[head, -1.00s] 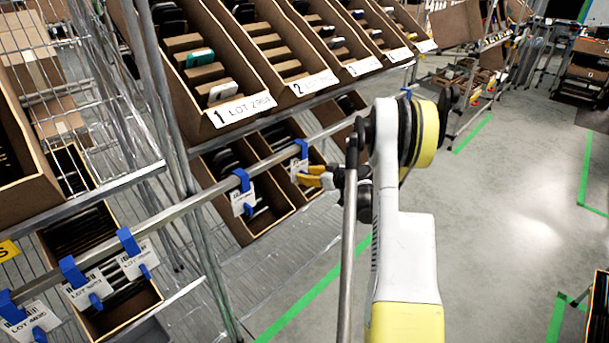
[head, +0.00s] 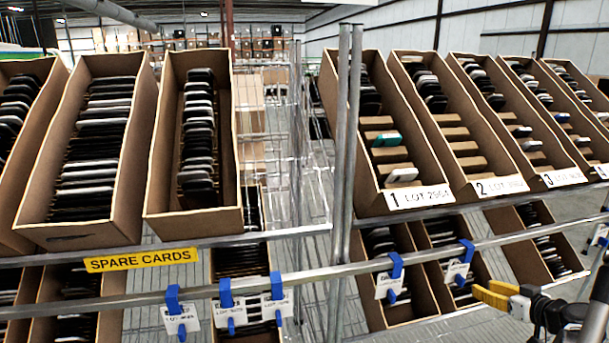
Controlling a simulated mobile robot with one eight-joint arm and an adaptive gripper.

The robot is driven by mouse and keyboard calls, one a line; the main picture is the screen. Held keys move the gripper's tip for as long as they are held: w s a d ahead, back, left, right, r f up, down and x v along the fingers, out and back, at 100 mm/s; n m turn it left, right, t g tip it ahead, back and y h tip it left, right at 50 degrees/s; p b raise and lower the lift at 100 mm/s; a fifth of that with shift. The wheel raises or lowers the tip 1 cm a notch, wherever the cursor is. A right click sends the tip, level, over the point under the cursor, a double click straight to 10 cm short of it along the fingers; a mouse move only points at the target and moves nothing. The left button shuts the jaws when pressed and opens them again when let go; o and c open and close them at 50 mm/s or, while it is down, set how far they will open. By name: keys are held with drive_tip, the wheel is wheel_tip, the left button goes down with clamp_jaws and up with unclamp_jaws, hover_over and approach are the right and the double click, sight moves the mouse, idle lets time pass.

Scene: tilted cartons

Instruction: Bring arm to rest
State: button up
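My gripper (head: 497,293) is at the lower right of the head view, with yellow fingers pointing left. The fingers appear spread a little, with nothing seen between them, but whether they are open is hard to tell at this size. It is in front of the lower row of cartons, to the right of a blue clip with a white card (head: 458,266) on the front rail (head: 380,265). Only the end of my arm shows at the lower right corner; the rest is out of view.
Tilted cartons of phone-like items stand left (head: 97,232) and right (head: 420,208), the right ones labelled with numbers. A yellow SPARE CARDS label (head: 141,260) marks the left shelf. More clipped cards (head: 277,305) hang on the rail. Metal posts (head: 343,150) stand between the racks.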

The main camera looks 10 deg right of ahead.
drive_tip(key=a+r+g, duration=0.1)
drive_tip(key=a+r, duration=0.2)
drive_tip(key=a, duration=0.5)
drive_tip(key=s+a+r+g, duration=0.15)
drive_tip(key=a+r, duration=0.25)
drive_tip(key=a, duration=0.4)
drive_tip(key=a+r+g, duration=0.2)
drive_tip(key=a+r, duration=0.1)
drive_tip(key=a, duration=0.4)
drive_tip(key=s+a+r+g+h, duration=0.1)
drive_tip(key=s+a, duration=1.6)
drive_tip(key=s, duration=0.1)
drive_tip(key=shift+s+r+m, duration=0.3)
drive_tip(key=shift+s+m, duration=0.1)
